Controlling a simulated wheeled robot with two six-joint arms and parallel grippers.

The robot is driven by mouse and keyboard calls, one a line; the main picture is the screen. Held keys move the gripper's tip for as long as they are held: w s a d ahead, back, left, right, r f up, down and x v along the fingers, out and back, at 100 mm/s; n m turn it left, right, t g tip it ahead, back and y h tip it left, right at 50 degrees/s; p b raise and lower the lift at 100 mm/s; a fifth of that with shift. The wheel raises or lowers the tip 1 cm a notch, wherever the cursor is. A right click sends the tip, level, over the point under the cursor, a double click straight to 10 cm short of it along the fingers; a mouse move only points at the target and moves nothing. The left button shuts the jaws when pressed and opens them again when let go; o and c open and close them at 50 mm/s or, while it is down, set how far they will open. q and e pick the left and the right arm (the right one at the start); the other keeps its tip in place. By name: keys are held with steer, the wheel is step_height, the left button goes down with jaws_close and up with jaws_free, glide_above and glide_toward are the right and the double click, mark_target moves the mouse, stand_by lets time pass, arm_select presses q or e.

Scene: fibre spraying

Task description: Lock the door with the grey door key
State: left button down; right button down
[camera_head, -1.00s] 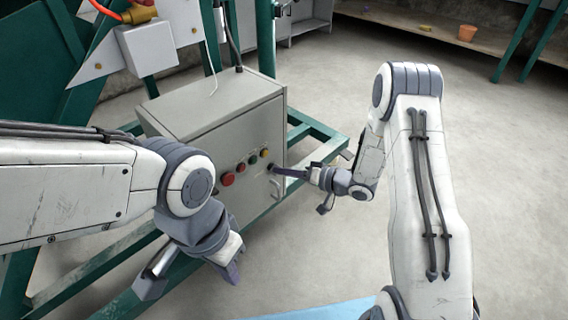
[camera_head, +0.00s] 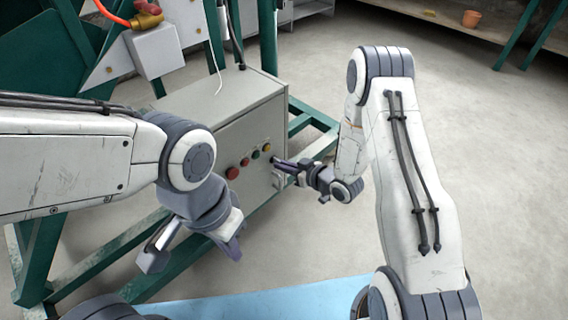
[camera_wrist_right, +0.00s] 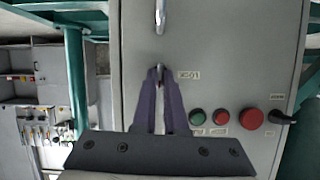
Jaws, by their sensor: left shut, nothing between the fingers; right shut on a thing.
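The grey control cabinet (camera_head: 222,110) has a flat front door (camera_wrist_right: 225,60) with a metal handle (camera_wrist_right: 160,16). My right gripper (camera_wrist_right: 158,76) is shut, with its purple fingertips at a small dark lock spot beside the "KS01" label (camera_wrist_right: 189,75). The grey key is mostly hidden between the fingers; only a small grey bit shows at their tips, and I cannot tell how far it is in or how it is turned. In the head view my right gripper (camera_head: 280,163) reaches the door's right side. My left gripper (camera_head: 233,246) is shut and empty, in front of the cabinet.
A red button (camera_wrist_right: 252,118), a smaller red one and a green one (camera_wrist_right: 197,117) sit beside the lock, with a black switch (camera_wrist_right: 281,118). Green frame beams (camera_head: 115,245) surround the cabinet. The floor to the right is clear.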

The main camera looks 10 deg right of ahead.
steer(key=shift+n+h, duration=0.3)
stand_by(0.4)
steer(key=c, duration=1)
jaws_free()
steer(key=shift+o, duration=0.2)
steer(key=shift+s, duration=0.1)
steer(key=p+v, duration=0.4)
steer(key=v, duration=0.6)
steer(key=shift+d, duration=0.15)
steer(key=shift+s, duration=0.1)
